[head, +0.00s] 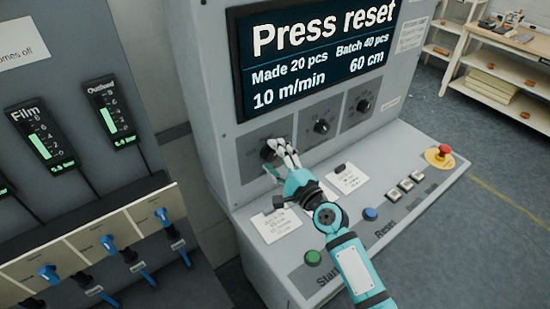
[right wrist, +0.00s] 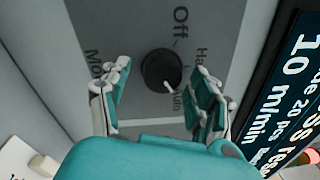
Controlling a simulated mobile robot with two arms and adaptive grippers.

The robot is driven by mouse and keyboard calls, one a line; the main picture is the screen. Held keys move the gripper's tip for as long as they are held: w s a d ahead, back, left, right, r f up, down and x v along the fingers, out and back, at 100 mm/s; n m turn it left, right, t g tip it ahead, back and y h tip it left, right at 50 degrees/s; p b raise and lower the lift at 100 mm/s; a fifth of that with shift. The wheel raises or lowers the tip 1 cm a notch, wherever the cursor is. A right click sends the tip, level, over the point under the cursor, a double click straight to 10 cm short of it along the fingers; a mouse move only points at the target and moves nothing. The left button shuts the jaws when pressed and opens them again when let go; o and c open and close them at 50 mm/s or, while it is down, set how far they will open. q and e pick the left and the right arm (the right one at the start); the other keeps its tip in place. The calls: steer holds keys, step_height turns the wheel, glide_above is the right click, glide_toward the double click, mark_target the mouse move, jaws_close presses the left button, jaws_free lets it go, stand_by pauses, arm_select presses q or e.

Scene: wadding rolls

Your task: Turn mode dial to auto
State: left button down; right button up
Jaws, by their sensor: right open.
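The mode dial (right wrist: 162,68) is a round black knob on a grey panel, with the labels Off, Hand and Auto around it. Its short white pointer line points down and right in the right wrist view, toward the Auto label (right wrist: 188,98). My right gripper (right wrist: 160,80) is open, with one finger on each side of the dial and gaps between the fingers and the knob. In the head view the dial (head: 267,154) is partly hidden by the fingers of my right gripper (head: 285,151). My left gripper is not in view.
Two more dials (head: 321,126) (head: 363,105) sit to the right, under a screen (head: 315,55) reading "Press reset". The sloped desk below carries a green start button (head: 313,257), a blue reset button (head: 370,214), and a red mushroom button (head: 445,151). Paper notes lie beneath my arm.

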steer(key=shift+d, duration=0.1)
steer(key=v, duration=1.2)
